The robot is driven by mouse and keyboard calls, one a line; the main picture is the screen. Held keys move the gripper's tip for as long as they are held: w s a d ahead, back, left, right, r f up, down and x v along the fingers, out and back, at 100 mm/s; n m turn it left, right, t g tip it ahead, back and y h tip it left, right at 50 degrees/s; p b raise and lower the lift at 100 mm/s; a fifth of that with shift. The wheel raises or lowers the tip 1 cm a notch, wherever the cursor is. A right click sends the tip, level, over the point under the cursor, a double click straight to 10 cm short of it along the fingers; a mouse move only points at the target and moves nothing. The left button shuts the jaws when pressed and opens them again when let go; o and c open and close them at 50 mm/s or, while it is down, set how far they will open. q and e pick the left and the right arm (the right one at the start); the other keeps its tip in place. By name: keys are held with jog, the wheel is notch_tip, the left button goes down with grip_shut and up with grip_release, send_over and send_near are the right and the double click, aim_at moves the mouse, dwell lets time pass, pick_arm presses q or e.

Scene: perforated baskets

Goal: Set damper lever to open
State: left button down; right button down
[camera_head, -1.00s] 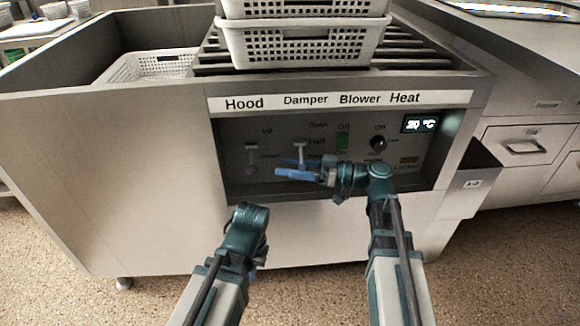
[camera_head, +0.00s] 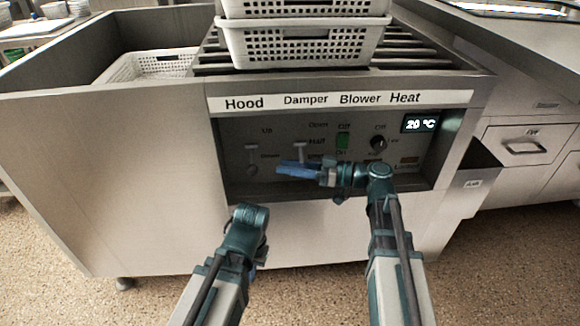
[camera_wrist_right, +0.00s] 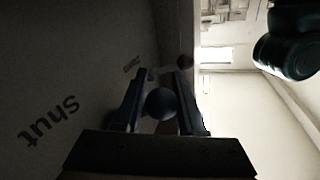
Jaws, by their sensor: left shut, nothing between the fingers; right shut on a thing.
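The damper lever (camera_head: 300,147) is on the control panel under the "Damper" label, beside the marks for open, half and shut. Its pale upper part shows in the head view; its lower end is hidden behind my right gripper (camera_head: 285,170), level with the lowest mark. In the right wrist view its round dark knob (camera_wrist_right: 160,103) sits between the fingers of my right gripper (camera_wrist_right: 158,95), which is shut on it. The word "shut" (camera_wrist_right: 48,121) shows nearby. My left gripper (camera_head: 252,272) is low in front of the cabinet, mostly hidden by its own arm, shut and empty.
The hood lever (camera_head: 251,160) is left of the damper lever. White perforated baskets (camera_head: 300,45) are stacked on the slatted top.

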jog(key=shift+r, duration=0.2)
dwell(0.6)
jog(key=shift+s+r+m+p, duration=0.2)
jog(key=shift+r+m+p, duration=0.25)
jog(key=shift+m+p, duration=0.35)
jog(key=shift+w+r+m+g+h+p, duration=0.1)
jog(key=shift+r+m+g+h+p, duration=0.3)
jog(key=shift+r+m+p, duration=0.75)
jog(key=shift+r+m+g+h+p, duration=0.35)
jog(key=shift+r+m+g+p, duration=0.2)
jog(key=shift+m+p, duration=1.35)
jog(key=shift+w+r+m+g+h+p, duration=0.1)
jog(key=shift+r+m+g+h+p, duration=0.3)
jog(key=shift+r+m+p, duration=1)
jog(key=shift+f+p, duration=0.5)
jog(key=shift+f, duration=0.1)
jog(key=c, duration=0.6)
grip_release()
jog(key=shift+o, duration=0.4)
